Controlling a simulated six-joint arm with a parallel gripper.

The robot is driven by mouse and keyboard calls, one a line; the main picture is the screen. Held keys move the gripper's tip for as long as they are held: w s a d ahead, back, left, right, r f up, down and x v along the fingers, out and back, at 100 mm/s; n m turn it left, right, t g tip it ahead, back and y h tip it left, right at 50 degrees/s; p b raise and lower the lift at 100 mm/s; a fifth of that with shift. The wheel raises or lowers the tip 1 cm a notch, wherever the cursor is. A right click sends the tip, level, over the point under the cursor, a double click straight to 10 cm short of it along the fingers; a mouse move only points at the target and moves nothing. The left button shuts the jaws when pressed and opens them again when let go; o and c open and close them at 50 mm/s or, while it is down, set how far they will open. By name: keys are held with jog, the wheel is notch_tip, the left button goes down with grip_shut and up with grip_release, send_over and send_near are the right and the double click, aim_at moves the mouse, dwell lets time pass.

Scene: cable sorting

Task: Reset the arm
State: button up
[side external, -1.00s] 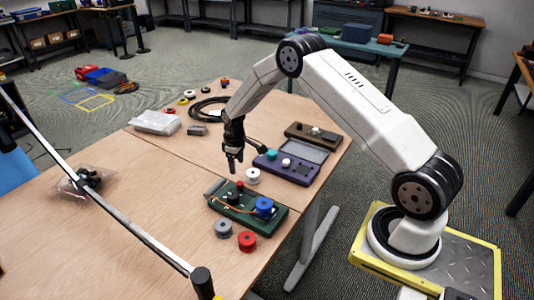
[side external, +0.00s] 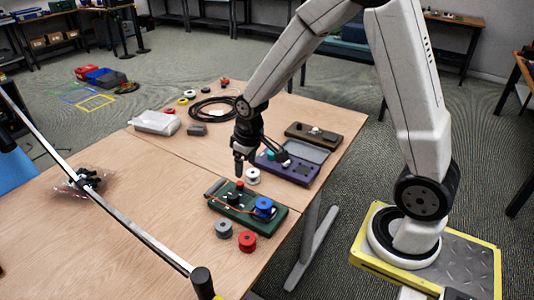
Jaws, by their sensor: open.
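My gripper (side external: 239,172) is black and points down above the wooden table, just behind the green board and near the white spool (side external: 253,176). It is open, with nothing seen between its fingers. The green board (side external: 273,221) holds a blue spool (side external: 264,207), a red piece (side external: 239,186) and an orange cable (side external: 243,208). A purple case (side external: 296,172) with a grey lid lies behind it, partly hidden by my gripper. A grey spool (side external: 223,229) and a red spool (side external: 247,241) stand in front of the green board.
A brown board (side external: 313,135) lies at the table's right edge. A metal bar (side external: 110,205) crosses the left foreground. The table's left middle (side external: 150,210) is bare.

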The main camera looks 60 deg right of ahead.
jog(key=s+a+r, duration=0.2)
jog(key=s+a, duration=0.2)
jog(key=s, duration=0.7)
jog(key=shift+m+t, duration=0.4)
jog(key=shift+o, duration=0.2)
jog(key=shift+r, duration=0.15)
dwell(1.0)
